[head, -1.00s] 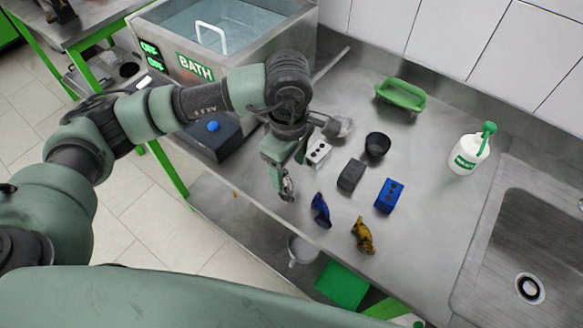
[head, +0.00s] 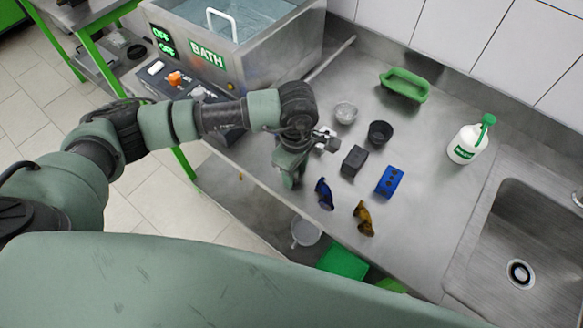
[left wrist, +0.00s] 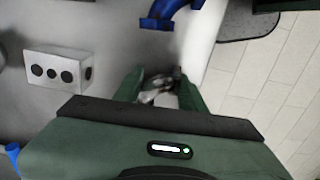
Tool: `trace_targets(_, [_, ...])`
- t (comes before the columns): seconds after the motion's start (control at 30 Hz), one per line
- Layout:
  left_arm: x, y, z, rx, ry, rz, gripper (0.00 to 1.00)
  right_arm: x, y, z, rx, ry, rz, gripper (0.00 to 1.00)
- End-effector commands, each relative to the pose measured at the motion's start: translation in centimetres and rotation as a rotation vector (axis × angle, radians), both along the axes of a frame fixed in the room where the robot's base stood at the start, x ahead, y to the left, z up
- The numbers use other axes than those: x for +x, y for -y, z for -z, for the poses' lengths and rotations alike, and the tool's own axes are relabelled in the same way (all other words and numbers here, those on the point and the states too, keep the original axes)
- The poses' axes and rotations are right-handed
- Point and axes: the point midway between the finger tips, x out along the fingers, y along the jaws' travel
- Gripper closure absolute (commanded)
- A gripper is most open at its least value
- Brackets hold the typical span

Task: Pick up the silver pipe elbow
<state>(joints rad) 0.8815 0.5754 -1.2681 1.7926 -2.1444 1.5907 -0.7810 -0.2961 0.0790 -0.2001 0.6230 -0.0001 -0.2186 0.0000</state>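The silver pipe elbow (left wrist: 160,92) shows in the left wrist view between my left gripper's two green fingers. In the head view my left gripper (head: 288,181) points down near the front edge of the steel counter and hides the elbow. The fingers stand apart with the elbow between them. I cannot tell whether they press on it. My right gripper is not in view.
A blue elbow (head: 324,194) and a brass elbow (head: 363,218) lie to the right. Behind are a white block (left wrist: 58,70), black block (head: 354,160), blue block (head: 389,181), black cup (head: 380,132) and clear bowl (head: 346,112). The sink (head: 525,235) is far right.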

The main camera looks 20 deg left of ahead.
Motion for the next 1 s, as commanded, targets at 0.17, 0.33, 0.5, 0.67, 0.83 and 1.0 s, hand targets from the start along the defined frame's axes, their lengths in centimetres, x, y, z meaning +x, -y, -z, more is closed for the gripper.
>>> trace_targets(0.17, [0.0,0.0,0.0,0.0,0.0,0.0,1.0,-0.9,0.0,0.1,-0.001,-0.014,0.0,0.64])
trace_targets(0.33, [0.0,0.0,-0.1,0.0,0.001,0.0,1.0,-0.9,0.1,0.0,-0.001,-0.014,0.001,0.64])
trace_targets(0.5, [0.1,0.0,-0.4,-0.001,0.003,-0.001,1.0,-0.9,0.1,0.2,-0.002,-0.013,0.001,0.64])
trace_targets(0.67, [0.1,0.1,-1.7,-0.002,0.003,0.001,1.0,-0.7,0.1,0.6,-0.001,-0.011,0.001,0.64])
trace_targets(0.83, [0.2,0.1,-5.0,-0.003,0.009,0.002,1.0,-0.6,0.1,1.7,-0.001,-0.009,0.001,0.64])
trace_targets(1.0, [0.3,0.1,-10.0,-0.003,0.011,0.001,1.0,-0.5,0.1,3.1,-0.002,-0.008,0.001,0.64])
